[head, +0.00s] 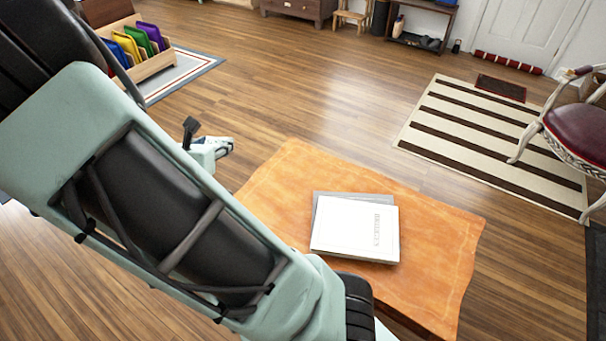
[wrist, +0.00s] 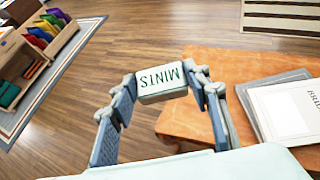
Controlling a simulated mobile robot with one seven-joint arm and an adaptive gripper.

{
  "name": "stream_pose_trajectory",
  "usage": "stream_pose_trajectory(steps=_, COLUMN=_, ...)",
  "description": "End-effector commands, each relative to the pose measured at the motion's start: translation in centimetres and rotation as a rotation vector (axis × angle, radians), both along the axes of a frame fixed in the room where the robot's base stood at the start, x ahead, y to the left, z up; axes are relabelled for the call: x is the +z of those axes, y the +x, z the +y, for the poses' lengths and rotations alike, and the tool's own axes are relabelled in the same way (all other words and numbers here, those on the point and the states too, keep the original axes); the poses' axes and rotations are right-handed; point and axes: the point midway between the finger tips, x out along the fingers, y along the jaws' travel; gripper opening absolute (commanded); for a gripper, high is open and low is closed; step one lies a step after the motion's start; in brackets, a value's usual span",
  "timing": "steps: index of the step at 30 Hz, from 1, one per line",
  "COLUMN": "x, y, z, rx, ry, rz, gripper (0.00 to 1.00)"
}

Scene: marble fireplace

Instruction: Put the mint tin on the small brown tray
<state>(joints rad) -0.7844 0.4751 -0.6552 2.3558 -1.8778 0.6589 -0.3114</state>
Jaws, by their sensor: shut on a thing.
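The mint tin (wrist: 162,84) is a small pale green-white box with dark green "MINTS" lettering, which appears upside down in the wrist view. My gripper (wrist: 164,79) is shut on it, with one fingertip at each end of the tin. The tin is held in the air near the left edge of the orange-brown wooden table (wrist: 225,65). In the head view my arm covers the lower left, and I cannot make out the tin there. I cannot make out a small brown tray in either view.
Two stacked books (head: 355,228) lie on the wooden table (head: 430,275), with bare tabletop around them. A rack of coloured folders (head: 140,45) stands upper left. A striped rug (head: 470,125) and a red-seated chair (head: 580,130) are at right. Wooden floor between is clear.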

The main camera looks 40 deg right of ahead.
Motion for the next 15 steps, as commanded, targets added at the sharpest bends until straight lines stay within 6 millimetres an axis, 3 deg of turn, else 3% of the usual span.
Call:
stream_pose_trajectory(steps=1, x=-3.6, y=-0.3, z=-1.1, rx=-0.042, ry=-0.004, rz=0.003, gripper=0.20)
stream_pose_trajectory(steps=9, x=-15.5, y=-2.6, z=-5.8, rx=-0.261, ry=0.000, rz=0.007, gripper=0.20)
stream_pose_trajectory(steps=15, x=-22.9, y=-4.9, z=-8.5, rx=-0.402, ry=0.005, rz=0.008, gripper=0.20)
